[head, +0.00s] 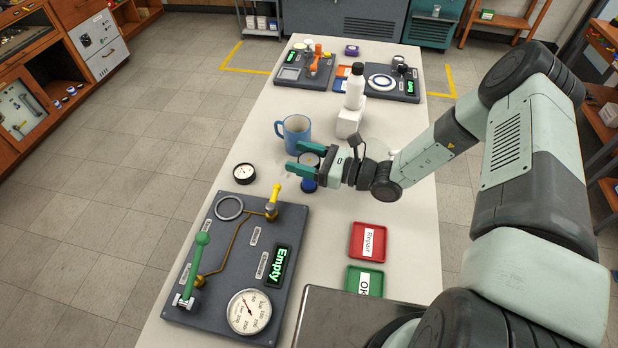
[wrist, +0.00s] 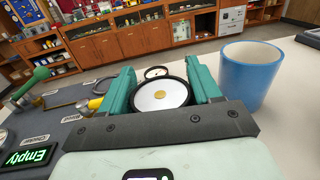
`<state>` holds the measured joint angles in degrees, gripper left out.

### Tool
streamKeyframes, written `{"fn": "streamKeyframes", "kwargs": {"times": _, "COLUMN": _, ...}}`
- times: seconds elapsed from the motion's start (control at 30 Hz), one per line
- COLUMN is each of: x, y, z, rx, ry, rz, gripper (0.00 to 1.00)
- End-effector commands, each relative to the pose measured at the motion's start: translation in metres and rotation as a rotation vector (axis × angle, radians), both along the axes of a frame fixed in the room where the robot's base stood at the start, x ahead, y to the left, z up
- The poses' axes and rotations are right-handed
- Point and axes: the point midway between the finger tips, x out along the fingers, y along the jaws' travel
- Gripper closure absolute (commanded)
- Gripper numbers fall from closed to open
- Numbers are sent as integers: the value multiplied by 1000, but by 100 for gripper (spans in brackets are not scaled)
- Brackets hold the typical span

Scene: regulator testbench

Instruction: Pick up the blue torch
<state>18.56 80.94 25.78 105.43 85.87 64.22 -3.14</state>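The blue torch (head: 309,185) stands upright on the white table, lens end up. In the wrist view its round black-rimmed lens (wrist: 161,95) faces up, with a pale reflector and a yellow centre. My gripper (head: 298,157) reaches in from the right, with one teal finger on each side of the torch. In the wrist view my gripper (wrist: 161,80) has the lens between its fingers, close to both. Whether the fingers press on the torch is not clear. The near finger hides part of the torch body in the head view.
A blue mug (head: 296,132) stands just behind the torch. A round gauge (head: 243,173) lies to the left. A grey panel (head: 215,290) with a green lever is at front left. A red tray (head: 368,242) and a green tray (head: 364,281) lie nearer.

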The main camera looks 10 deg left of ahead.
Motion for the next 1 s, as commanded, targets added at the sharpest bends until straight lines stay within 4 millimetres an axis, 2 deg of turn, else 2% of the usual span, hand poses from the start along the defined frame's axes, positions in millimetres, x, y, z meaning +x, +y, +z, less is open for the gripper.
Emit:
{"fn": "streamKeyframes", "kwargs": {"times": 0.03, "x": 0, "y": 0, "z": 0, "rx": 0, "ry": 0, "rz": 0, "gripper": 55}}
{"fn": "streamKeyframes", "kwargs": {"times": 0.33, "x": 0, "y": 0, "z": 0, "rx": 0, "ry": 0, "rz": 0, "gripper": 100}}
{"fn": "streamKeyframes", "kwargs": {"times": 0.57, "x": 0, "y": 0, "z": 1, "rx": 2, "ry": -1, "rz": 0, "gripper": 100}}
{"fn": "streamKeyframes", "kwargs": {"times": 0.67, "x": 1, "y": 0, "z": 9, "rx": 2, "ry": -3, "rz": 0, "gripper": 100}}
{"fn": "streamKeyframes", "kwargs": {"times": 1.0, "x": 0, "y": 0, "z": 73, "rx": 0, "ry": -4, "rz": 1, "gripper": 100}}
